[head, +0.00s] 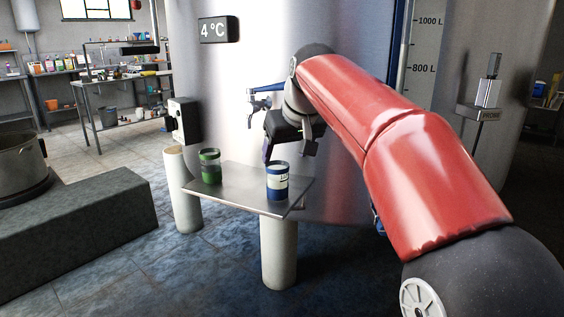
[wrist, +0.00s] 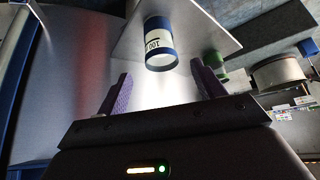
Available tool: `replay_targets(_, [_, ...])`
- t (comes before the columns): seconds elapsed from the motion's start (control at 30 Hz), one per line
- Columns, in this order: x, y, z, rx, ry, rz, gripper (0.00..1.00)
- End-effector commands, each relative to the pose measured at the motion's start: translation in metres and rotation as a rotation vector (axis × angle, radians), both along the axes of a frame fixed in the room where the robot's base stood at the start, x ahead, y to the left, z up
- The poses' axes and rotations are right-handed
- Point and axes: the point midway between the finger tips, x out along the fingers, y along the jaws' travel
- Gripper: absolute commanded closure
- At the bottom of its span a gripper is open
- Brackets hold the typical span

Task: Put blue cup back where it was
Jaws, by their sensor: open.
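The blue cup (head: 277,188), with a white label band, stands upright on the right part of a small metal shelf (head: 240,198) in front of the tank. In the wrist view the blue cup (wrist: 158,35) lies just beyond my open fingers, roughly midway between them, with a gap. My gripper (head: 268,150) is by the tank, behind and slightly above the cup. It also shows in the wrist view (wrist: 160,92), with two purple fingers apart and nothing between them. In the head view part of the fingers is hidden.
A green cup (head: 209,166) stands on the left part of the shelf. The tank tap (head: 262,95) is above the shelf. A probe holder (head: 486,100) is at the right. A large pot (head: 20,165) stands on a block at the left. Floor in front is clear.

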Motion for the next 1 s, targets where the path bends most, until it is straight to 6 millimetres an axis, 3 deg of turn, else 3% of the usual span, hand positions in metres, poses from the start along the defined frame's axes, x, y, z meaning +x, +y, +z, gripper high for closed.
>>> replay_targets(0.37, [-0.008,-0.005,0.011,-0.001,0.001,-0.003,0.32])
replay_targets(0.47, [-0.02,-0.016,0.008,0.001,0.005,-0.025,0.32])
replay_targets(0.57, [-0.049,-0.041,-0.001,0.001,0.014,-0.073,0.32])
replay_targets(0.67, [-0.094,-0.073,-0.022,0.003,0.027,-0.141,0.32])
replay_targets(0.8, [-0.164,-0.112,-0.069,0.002,0.045,-0.24,0.32])
replay_targets(1.0, [-0.252,-0.146,-0.149,0.0,0.067,-0.358,0.32])
